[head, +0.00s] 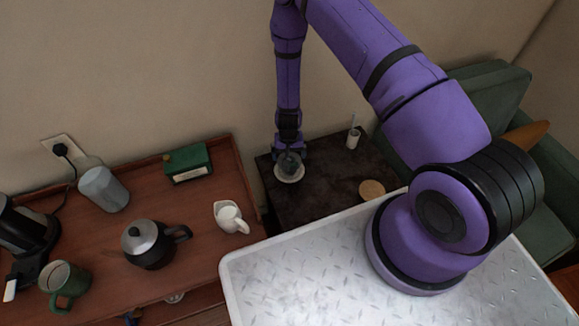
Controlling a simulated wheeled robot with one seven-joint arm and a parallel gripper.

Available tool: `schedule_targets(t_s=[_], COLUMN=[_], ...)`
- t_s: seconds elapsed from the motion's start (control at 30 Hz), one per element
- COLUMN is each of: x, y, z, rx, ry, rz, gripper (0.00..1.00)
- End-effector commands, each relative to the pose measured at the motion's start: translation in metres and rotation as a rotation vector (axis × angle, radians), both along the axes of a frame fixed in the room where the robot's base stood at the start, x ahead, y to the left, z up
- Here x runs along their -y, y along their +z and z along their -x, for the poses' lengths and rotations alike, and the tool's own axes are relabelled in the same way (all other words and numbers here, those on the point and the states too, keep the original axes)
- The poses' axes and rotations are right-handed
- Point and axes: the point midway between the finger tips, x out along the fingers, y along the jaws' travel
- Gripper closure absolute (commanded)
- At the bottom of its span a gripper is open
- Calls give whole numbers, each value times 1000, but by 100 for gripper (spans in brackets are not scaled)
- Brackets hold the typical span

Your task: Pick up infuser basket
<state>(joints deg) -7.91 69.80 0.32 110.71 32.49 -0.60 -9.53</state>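A small dark rounded object, probably the infuser basket (289,162), sits in or over a pale round dish (290,178) on a low dark table (320,200). My gripper (290,150) points down right at the dark object from above, at the back left of that table. The fingers are small and dark here and overlap the object. I cannot tell whether they are open or closed on it, or whether the object rests on the dish.
A wooden round coaster (372,190) and a pale cup with a thin stick (353,138) share the dark table. On the wooden sideboard (200,220) at left stand a black teapot (150,243), white creamer (230,217), green box (188,162), grey canister (103,189) and green mug (65,283).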

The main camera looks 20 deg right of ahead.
Motion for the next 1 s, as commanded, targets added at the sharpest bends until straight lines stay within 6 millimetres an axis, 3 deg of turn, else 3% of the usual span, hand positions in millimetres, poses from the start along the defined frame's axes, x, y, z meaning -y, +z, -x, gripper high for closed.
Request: schedule_targets(t_s=[0.4, 0.73, 0.77, 0.9, 1.0], x=[0, 0, 0, 0, 0], y=[-46, -53, -53, -53, -53], z=[6, 5, 5, 5, 5], rx=[-2, 0, 0, 0, 0], ry=[-2, -1, -1, -1, -1], rz=[-1, -1, -1, -1, -1], gripper=[0, 0, 2, 30, 31])
